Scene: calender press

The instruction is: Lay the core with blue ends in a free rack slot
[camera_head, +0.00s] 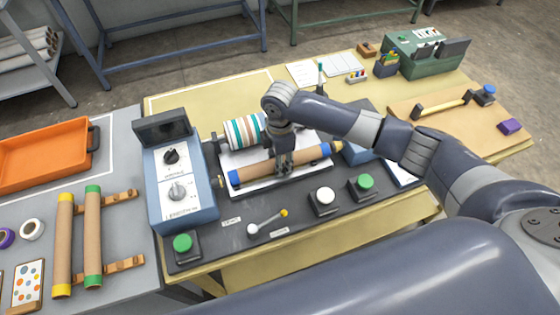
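The core with blue ends (252,171) is a brown tube lying across the front of the press on the middle table. My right gripper (284,170) points down over the core's middle, and its fingers overlap the tube. The picture does not show clearly whether they are closed on it. The rack (124,195) is two notched wooden rails on the grey left table. The rails' right part is bare. My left gripper is not in view.
The blue control box (182,190) stands between the core and the rack. A striped roll (242,131) lies behind the core. Green (184,243) and white (324,196) buttons and a lever (267,222) are in front. An orange tray (45,155) lies behind the rack.

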